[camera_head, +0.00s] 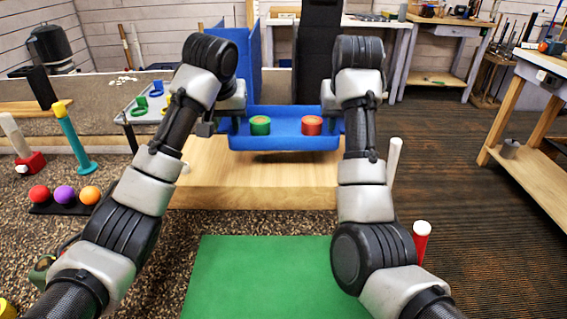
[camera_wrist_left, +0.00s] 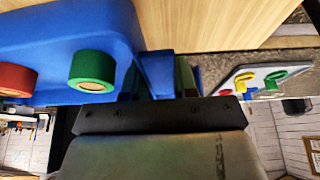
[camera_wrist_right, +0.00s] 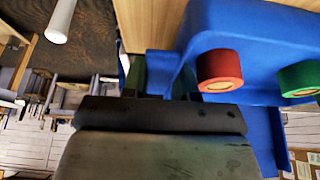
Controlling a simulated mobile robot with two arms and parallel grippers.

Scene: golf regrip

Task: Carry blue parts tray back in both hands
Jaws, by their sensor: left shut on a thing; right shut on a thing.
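The blue parts tray (camera_head: 285,141) is held level between my two grippers, with its near edge above the wooden platform. It carries a green roll (camera_head: 261,125) on the left and a red roll (camera_head: 311,125) on the right. My left gripper (camera_head: 232,122) is shut on the tray's left end; the tray fills the upper left of the left wrist view (camera_wrist_left: 60,25). My right gripper (camera_head: 338,118) is shut on the tray's right end, and the tray shows in the right wrist view (camera_wrist_right: 260,25). The fingertips are partly hidden in the head view.
The wooden platform (camera_head: 250,185) lies below the tray, with a green mat (camera_head: 265,275) nearer. Blue panels (camera_head: 235,60) stand behind. A grey board with coloured clips (camera_head: 150,100) is at left. A white-and-red post (camera_head: 421,240) and a white stick (camera_head: 394,160) are right of my right arm.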

